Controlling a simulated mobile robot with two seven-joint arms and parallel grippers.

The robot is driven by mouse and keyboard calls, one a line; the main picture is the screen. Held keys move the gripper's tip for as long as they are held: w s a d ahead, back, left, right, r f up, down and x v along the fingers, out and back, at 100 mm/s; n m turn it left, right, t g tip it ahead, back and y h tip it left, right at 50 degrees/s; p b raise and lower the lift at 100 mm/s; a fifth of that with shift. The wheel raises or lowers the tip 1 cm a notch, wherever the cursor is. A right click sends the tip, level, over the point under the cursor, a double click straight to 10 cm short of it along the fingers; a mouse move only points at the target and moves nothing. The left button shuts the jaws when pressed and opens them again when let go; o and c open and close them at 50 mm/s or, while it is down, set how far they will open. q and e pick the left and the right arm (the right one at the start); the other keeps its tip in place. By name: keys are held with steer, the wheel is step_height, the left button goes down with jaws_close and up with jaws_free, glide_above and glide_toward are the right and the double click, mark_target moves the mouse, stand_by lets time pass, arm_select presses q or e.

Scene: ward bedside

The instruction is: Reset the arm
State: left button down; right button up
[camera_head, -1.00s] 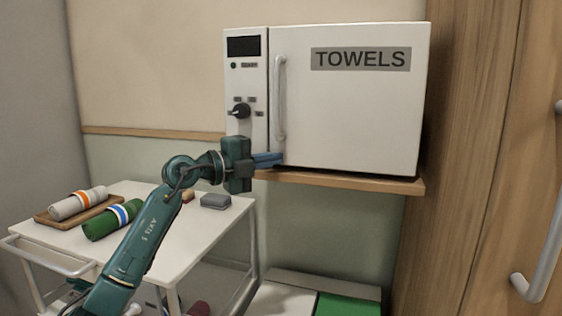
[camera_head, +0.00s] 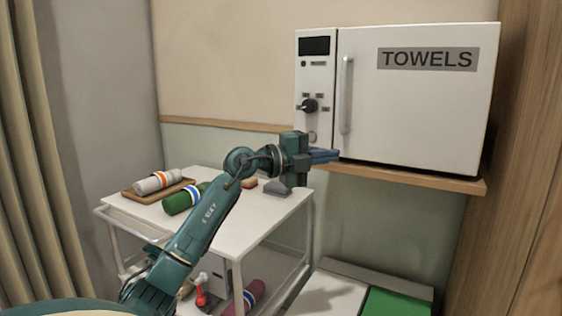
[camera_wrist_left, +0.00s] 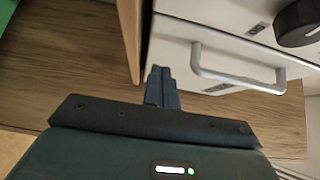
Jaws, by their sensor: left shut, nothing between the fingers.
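My left gripper (camera_head: 324,156) is shut and empty. In the head view its blue fingers point right, just in front of the lower left part of the white towel cabinet (camera_head: 410,110), below the door handle (camera_head: 346,95). In the left wrist view the closed fingers (camera_wrist_left: 161,86) appear beside the cabinet handle (camera_wrist_left: 235,80), with a gap between them. My left arm reaches up from the lower left, in front of the cart. My right gripper does not show.
The cabinet stands on a wooden shelf (camera_head: 400,178). A white cart (camera_head: 245,215) holds a wooden tray (camera_head: 130,193) with a white roll (camera_head: 158,182), a green roll (camera_head: 183,201) and a grey block (camera_head: 274,188). A green-topped box (camera_head: 398,304) stands low at right. A curtain (camera_head: 35,150) hangs at left.

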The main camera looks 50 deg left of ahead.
arm_select(q)
steer(key=b+v, duration=0.2)
steer(key=v, duration=0.7)
steer(key=shift+a, duration=0.55)
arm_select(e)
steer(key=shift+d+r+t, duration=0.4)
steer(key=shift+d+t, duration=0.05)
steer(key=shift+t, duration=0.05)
